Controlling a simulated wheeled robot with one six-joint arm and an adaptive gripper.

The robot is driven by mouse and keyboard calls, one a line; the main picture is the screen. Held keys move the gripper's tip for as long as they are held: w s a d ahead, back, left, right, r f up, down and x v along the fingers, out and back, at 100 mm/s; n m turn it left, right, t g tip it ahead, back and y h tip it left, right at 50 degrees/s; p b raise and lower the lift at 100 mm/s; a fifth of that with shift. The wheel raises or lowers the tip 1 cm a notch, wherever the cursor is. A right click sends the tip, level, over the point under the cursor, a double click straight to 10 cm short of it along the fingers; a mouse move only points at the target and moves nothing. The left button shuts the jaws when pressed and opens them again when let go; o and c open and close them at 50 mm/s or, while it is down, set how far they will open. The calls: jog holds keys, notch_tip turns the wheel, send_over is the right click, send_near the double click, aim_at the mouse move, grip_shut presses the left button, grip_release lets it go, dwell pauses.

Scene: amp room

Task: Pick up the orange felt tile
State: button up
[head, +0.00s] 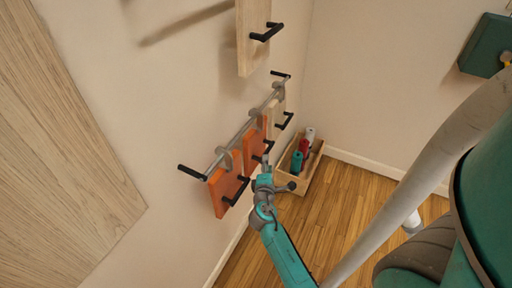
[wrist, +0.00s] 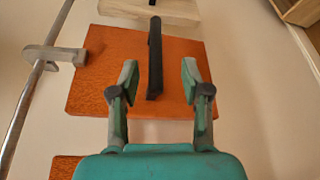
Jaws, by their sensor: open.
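Two orange tiles hang from a metal rail (head: 243,128) on the wall in the head view: a nearer orange tile (head: 222,196) and a farther orange tile (head: 252,138). Each has a black handle. My gripper (head: 266,167) is beside the farther one. In the wrist view, an orange tile (wrist: 100,62) with a rough surface fills the middle, with its black handle (wrist: 154,55) standing out. My open gripper (wrist: 159,82) has one finger on either side of the handle's lower end; contact cannot be told. Another orange piece (wrist: 62,168) shows at the lower left.
A pale wooden tile (head: 278,110) hangs farther along the rail, and a larger pale board (head: 251,50) is above. A wooden crate (head: 290,184) with several bottles stands on the floor by the corner. A wood panel (head: 50,150) is at the left.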

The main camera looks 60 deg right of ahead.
aim_at(268, 150)
jog(key=shift+r+x, duration=0.15)
jog(key=shift+x, duration=1.7)
jog(key=shift+r+x, duration=0.15)
jog(key=shift+x, duration=1.7)
grip_shut()
